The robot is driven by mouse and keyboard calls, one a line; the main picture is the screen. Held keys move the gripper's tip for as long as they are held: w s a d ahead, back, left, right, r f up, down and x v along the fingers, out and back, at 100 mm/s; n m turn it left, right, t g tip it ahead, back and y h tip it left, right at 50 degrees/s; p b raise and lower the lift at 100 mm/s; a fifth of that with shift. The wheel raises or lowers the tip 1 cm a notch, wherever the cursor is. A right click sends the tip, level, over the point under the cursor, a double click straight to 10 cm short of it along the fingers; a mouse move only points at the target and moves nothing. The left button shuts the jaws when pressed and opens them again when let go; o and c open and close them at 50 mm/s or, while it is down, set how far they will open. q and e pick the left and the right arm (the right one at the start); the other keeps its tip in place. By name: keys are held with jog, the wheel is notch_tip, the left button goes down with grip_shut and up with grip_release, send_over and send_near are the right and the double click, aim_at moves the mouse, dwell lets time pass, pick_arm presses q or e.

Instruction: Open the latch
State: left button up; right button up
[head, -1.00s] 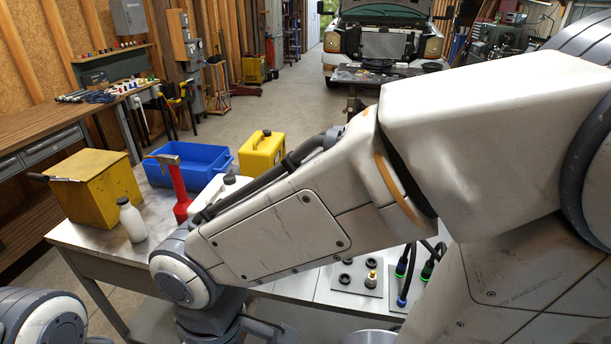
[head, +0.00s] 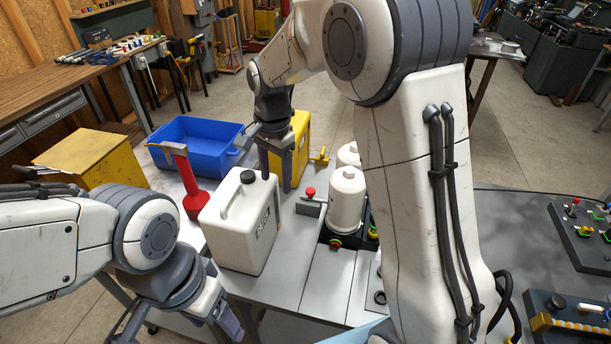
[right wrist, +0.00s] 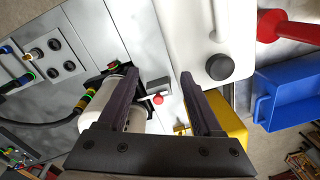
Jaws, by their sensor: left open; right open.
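I cannot tell for certain which part is the latch. A small grey block with a red knob (head: 309,196) sits on the table beside a white cylinder (head: 346,200); the red knob also shows in the right wrist view (right wrist: 158,99). My right gripper (head: 276,184) is open and points down above the table, behind the white jug (head: 240,222) and in front of the yellow canister (head: 300,140). In the right wrist view its open fingers (right wrist: 173,78) are empty, with the red knob near the left finger. My left gripper (head: 180,332) is open and low at the front left.
A yellow valve handle (head: 321,158) is close to the right gripper. A dark case with a yellow handle (head: 570,325) lies at the lower right.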

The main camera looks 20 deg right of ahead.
aim_at(310, 190)
jog(key=w+d+f+m, duration=0.5)
jog(key=w+d+m, duration=0.4)
jog(key=d, duration=0.3)
jog(key=f+p, duration=0.1)
jog(key=f, duration=0.2)
jog(key=f+p, duration=0.1)
jog(key=f, duration=0.2)
jog(key=f+p, duration=0.1)
jog(key=f, duration=0.2)
jog(key=shift+s+a+f, duration=0.15)
jog(key=shift+a+f, duration=0.15)
grip_shut()
